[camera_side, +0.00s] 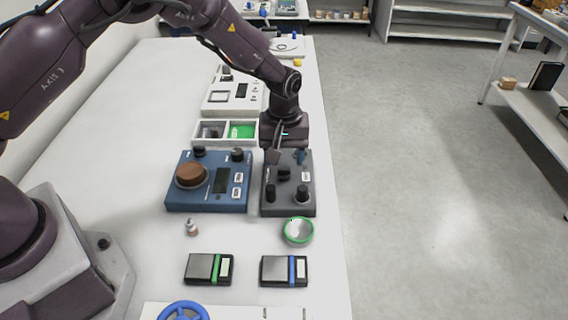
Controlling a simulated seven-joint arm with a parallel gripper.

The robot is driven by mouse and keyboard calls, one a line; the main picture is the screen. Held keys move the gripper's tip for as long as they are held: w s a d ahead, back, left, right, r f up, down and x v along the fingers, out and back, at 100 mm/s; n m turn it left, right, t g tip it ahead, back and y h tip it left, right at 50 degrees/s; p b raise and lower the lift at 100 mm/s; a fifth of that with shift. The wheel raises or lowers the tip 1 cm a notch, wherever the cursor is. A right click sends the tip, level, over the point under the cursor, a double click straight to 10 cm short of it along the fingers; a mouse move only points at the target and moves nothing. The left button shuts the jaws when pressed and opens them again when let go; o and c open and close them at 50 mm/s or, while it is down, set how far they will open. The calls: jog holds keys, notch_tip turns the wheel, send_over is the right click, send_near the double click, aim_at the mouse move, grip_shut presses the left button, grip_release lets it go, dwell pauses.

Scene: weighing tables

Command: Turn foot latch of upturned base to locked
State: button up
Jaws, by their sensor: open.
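The upturned base is a dark grey box (289,206) on the white table, right of the blue unit. Several black feet or knobs stand on its top, with a small white label at its right. A small blue piece (300,157) stands at its far right corner; it may be the foot latch, but its setting is too small to read. My gripper (274,156) points down over the far edge of the base, just left of the blue piece. It is open, with nothing seen between its fingers. Whether it touches the base I cannot tell.
A blue unit (208,205) with a brown disc stands close at the left. Behind is a two-part tray (225,121). In front are a small bottle (192,228), a green-rimmed bowl (299,231) and two dark cases (209,269). The table's right edge is near the base.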

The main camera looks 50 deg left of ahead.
aim_at(284, 169)
notch_tip(284, 169, up, 10)
jog(key=shift+f, duration=0.15)
dwell(0.3)
jog(key=s+a+r+m+t, duration=0.2)
jog(key=s+r, duration=0.4)
jog(key=s, duration=0.3)
jog(key=s+a+r+m+t, duration=0.1)
jog(key=s+r+m, duration=0.3)
jog(key=s, duration=0.5)
jog(key=s+a+r+m+t, duration=0.2)
jog(key=s+a+r+m, duration=0.1)
jog(key=s+r, duration=0.5)
jog(key=shift+s+a+r+t, duration=0.15)
jog(key=shift+s+a+t, duration=0.15)
jog(key=shift+s+a, duration=0.35)
